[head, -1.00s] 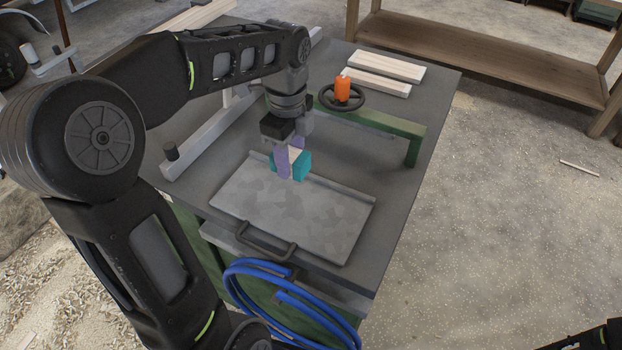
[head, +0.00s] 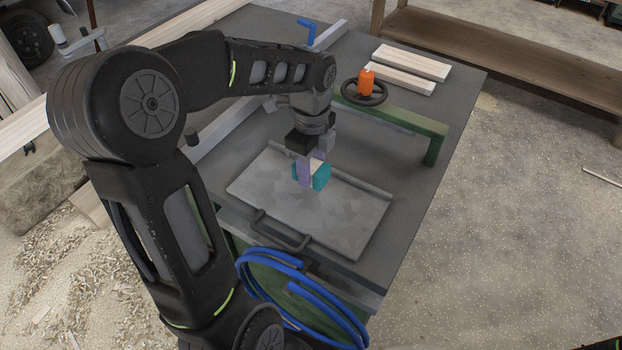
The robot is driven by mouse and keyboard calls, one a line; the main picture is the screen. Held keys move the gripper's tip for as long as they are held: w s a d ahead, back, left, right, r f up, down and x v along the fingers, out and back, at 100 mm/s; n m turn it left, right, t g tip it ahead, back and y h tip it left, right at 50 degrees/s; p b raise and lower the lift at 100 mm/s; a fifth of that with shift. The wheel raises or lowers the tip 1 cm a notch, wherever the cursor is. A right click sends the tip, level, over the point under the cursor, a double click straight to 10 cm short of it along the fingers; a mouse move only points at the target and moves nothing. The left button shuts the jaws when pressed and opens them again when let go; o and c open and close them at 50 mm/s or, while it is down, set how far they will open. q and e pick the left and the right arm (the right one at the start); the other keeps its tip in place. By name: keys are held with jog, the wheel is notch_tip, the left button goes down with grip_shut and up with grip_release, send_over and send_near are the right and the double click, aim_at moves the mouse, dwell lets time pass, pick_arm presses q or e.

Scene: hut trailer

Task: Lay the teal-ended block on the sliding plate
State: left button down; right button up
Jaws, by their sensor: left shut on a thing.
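The teal-ended block (head: 321,177) has teal ends and a pale middle. My left gripper (head: 308,172) points down and is shut on it, with a purple finger across its near side. The block is over the back part of the sliding plate (head: 338,218), a grey mottled plate with a dark handle (head: 281,231) at its front edge. I cannot tell whether the block touches the plate. My right gripper is not in view.
A dark handwheel with an orange knob (head: 366,82) stands on a green rail (head: 425,128) behind the plate. Pale planks (head: 412,62) lie at the table's back. A blue hose (head: 300,300) hangs at the front. The right side of the tabletop is clear.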

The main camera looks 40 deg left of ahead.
pick_arm(q)
jog(key=shift+f, duration=1.85)
jog(key=shift+f, duration=0.2)
jog(key=c, duration=0.8)
grip_release()
jog(key=shift+c, duration=0.2)
jog(key=shift+r, duration=0.1)
notch_tip(320, 180, up, 12)
jog(key=shift+r, duration=0.15)
